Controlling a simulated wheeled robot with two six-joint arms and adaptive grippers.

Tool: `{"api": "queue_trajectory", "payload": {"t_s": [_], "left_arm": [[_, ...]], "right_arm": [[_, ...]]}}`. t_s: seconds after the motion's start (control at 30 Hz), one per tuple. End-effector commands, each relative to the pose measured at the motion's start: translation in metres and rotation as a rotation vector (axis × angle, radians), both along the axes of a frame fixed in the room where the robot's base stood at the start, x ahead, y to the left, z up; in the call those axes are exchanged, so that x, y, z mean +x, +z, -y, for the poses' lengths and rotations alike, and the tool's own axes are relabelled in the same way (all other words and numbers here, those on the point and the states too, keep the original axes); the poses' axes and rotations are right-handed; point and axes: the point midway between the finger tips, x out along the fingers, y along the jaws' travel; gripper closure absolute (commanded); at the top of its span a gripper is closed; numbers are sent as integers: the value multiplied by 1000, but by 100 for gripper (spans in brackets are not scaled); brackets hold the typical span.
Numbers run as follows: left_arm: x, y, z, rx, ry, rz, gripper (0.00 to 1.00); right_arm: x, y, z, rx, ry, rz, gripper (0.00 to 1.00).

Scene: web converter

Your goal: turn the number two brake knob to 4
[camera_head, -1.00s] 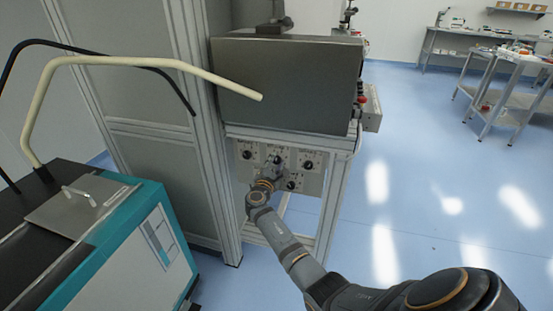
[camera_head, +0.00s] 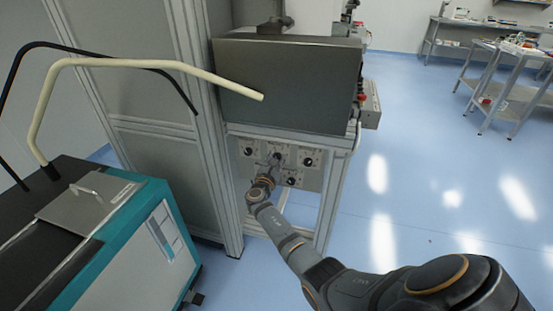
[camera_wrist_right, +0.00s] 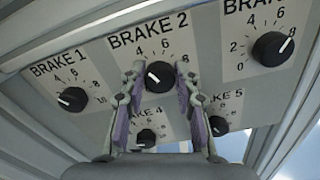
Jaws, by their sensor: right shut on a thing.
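The brake panel (camera_head: 313,175) is a light plate under a dark grey box. My right gripper (camera_wrist_right: 160,78) has its two fingers on either side of the black number two brake knob (camera_wrist_right: 159,77), shut on it. In the right wrist view the "BRAKE 2" label is above the knob, with a scale showing 4, 6 and 8. The knob's white mark is on its left side, seemingly below the 4; its exact reading is hard to tell. In the head view my right gripper (camera_head: 273,164) reaches the panel from below. My left gripper is not in view.
Knobs for brake 1 (camera_wrist_right: 72,99), brake 3 (camera_wrist_right: 272,48), brake 4 (camera_wrist_right: 146,138) and brake 5 (camera_wrist_right: 218,126) sit close around. The dark box (camera_head: 290,82) overhangs the panel. A teal and white machine (camera_head: 130,245) stands left.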

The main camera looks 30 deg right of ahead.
Motion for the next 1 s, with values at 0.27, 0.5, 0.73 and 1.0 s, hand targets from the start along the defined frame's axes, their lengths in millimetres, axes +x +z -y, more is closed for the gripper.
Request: {"api": "queue_trajectory", "payload": {"t_s": [0.27,0.5,0.73,1.0], "left_arm": [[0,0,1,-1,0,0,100],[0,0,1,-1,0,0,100],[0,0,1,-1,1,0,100],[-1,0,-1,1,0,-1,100]], "right_arm": [[-1,-2,-1,1,0,-6,100],[0,-2,0,0,0,-4,50],[0,-1,0,-1,0,-2,46],[-16,-2,-19,3,2,-2,46]]}}
